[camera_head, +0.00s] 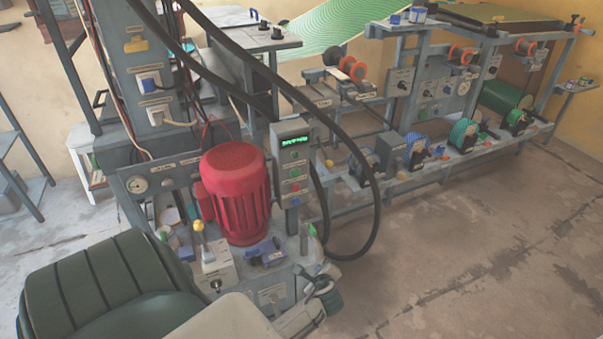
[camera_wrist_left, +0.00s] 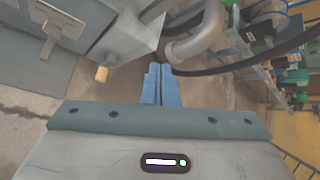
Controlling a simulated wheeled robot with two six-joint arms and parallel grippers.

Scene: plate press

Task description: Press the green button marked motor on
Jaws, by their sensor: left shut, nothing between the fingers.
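A grey control box (camera_head: 292,160) stands beside the red motor (camera_head: 236,190) in the head view. It has a lit green display at the top and a column of small buttons below, with a green button (camera_head: 294,155) near the top. The labels are too small to read. My left gripper (camera_head: 324,284) is low in front of the machine, below and a little right of the box, apart from it. In the left wrist view its blue fingers (camera_wrist_left: 160,85) are together and empty. I cannot make out the green button there. My right gripper is not in view.
Thick black hoses (camera_head: 372,190) loop down right of the control box. A lever with a yellow knob (camera_head: 198,226) stands on the machine base left of my left gripper. A long rack (camera_head: 430,165) with coloured spools stands behind. The floor at right is clear.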

